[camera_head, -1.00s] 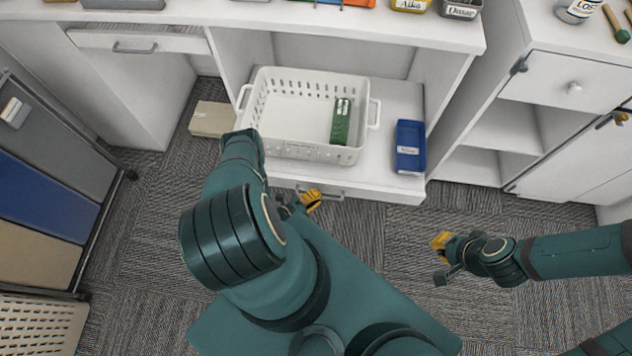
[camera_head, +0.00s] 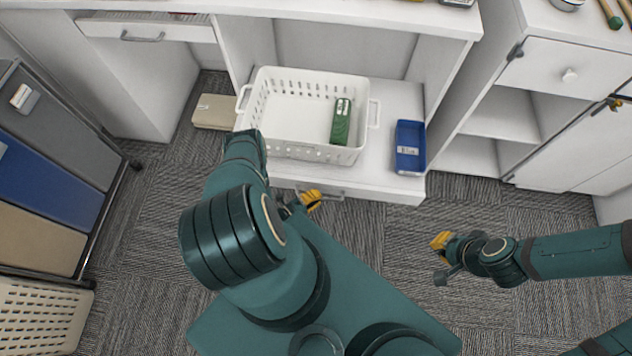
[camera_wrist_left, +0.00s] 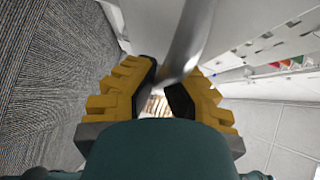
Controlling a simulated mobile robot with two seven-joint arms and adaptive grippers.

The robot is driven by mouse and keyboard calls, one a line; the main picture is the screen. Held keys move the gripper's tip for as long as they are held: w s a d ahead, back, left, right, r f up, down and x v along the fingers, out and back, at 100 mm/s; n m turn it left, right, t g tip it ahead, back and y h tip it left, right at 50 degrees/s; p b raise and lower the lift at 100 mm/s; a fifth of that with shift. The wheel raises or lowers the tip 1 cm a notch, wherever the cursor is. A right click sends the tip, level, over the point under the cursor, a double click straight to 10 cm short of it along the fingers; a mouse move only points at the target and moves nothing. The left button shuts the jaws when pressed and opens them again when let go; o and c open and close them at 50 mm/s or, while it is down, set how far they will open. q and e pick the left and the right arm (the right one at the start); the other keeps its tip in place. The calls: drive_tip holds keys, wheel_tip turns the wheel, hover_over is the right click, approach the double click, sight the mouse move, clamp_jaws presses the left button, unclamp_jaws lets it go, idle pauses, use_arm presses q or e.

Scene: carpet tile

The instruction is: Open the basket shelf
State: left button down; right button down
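The basket shelf (camera_head: 388,100) is a white pull-out shelf under the white desk, standing out from it. It carries a white perforated basket (camera_head: 285,152). A grey bar handle (camera_head: 328,191) is on its front face. My left gripper (camera_head: 305,200) is at the handle's left part, partly hidden by my arm. In the left wrist view the handle bar (camera_wrist_left: 194,38) runs between the yellow fingers, which are closed around it. My right gripper (camera_head: 438,259) is open and empty above the carpet, right of and in front of the shelf.
A green box (camera_head: 341,122) lies inside the basket, and a blue bin (camera_head: 410,148) sits beside it on the shelf. A beige box (camera_head: 214,112) is on the floor to the left. A drawer rack (camera_head: 50,170) stands left; a white cabinet (camera_head: 565,75) stands right.

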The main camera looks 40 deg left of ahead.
use_arm(q)
drive_tip(key=c, duration=1)
unclamp_jaws()
drive_tip(key=shift+d, duration=0.2)
drive_tip(key=shift+a, duration=0.15)
drive_tip(key=shift+s, duration=0.25)
drive_tip(key=v, duration=1.1)
drive_tip(key=shift+s+a+r, duration=0.1)
drive_tip(key=shift+s+r, duration=0.05)
drive_tip(key=shift+s, duration=0.05)
drive_tip(key=shift+s, duration=0.1)
